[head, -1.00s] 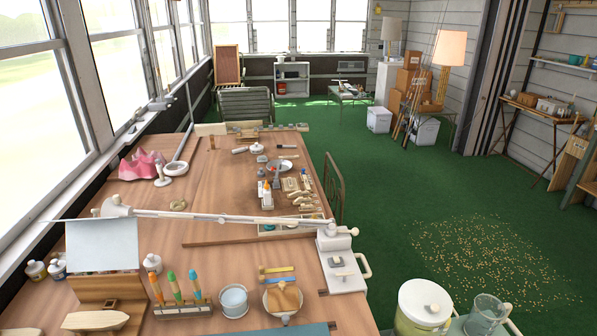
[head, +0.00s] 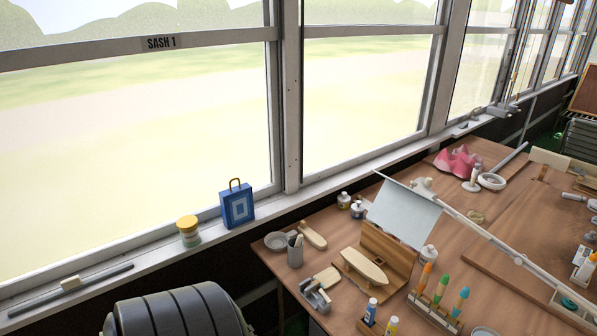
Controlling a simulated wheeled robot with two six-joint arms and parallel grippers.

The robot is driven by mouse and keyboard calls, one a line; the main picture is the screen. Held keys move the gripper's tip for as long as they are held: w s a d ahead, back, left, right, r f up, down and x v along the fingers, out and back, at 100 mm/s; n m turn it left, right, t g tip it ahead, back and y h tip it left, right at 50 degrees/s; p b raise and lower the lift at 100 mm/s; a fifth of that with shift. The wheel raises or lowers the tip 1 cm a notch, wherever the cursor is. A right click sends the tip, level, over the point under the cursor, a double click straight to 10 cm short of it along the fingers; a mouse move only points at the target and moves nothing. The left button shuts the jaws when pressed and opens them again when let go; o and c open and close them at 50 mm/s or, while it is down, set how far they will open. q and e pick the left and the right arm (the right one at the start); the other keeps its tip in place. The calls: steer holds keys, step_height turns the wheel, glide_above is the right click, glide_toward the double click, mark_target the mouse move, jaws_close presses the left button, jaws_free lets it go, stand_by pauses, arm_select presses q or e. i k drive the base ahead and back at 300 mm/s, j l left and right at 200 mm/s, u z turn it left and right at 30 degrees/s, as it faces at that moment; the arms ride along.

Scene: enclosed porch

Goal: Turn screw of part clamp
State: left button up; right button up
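A small grey device that looks like the part clamp (head: 315,295) sits at the near left corner of the wooden workbench (head: 345,318) in the head view. It is small, and I cannot make out its screw clearly. A pale wooden piece (head: 327,277) lies right by it; I cannot tell whether the clamp holds it. Neither of my grippers shows in the head view.
A wooden stand with a boat-shaped piece (head: 365,266) and a rack of colored-handled tools (head: 435,312) stand right of the clamp. A grey cup (head: 294,252) is behind it. A dark ribbed drum (head: 178,312) stands left of the bench. A blue case (head: 238,206) is on the sill.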

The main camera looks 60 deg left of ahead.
mark_target(327, 300)
steer(key=u, duration=1.65)
